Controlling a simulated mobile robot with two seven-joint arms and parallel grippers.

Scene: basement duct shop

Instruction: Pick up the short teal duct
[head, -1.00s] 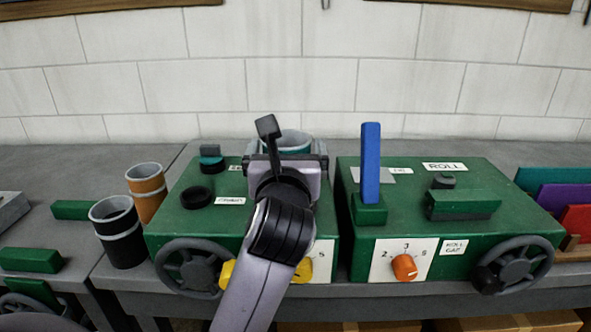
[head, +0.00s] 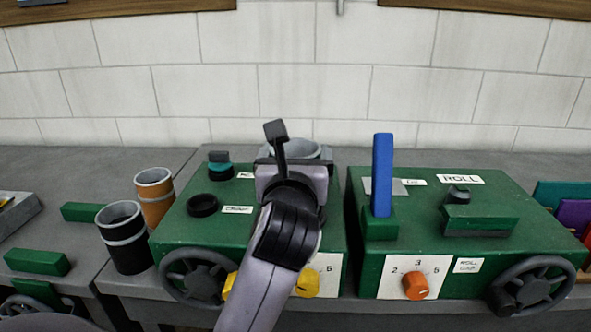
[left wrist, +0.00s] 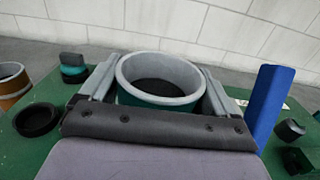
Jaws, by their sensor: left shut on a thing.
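The short teal duct (left wrist: 161,80) is a round, open-topped piece with a grey rim and teal side. It stands upright between the two fingers of my left gripper (left wrist: 160,88), which is shut on it. In the head view, the duct's grey rim (head: 306,148) shows just behind my left gripper (head: 293,160), over the back of the left green machine (head: 200,230). My wrist hides most of the duct and its base, so I cannot tell whether it touches the machine top. My right gripper is not in view.
A black duct (head: 124,240) and an orange duct (head: 154,195) stand left of the machine. A tall blue bar (head: 382,176) rises from the right green machine (head: 460,230). A block wall (head: 420,85) stands behind. The grey bench (head: 80,165) is clear at the back left.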

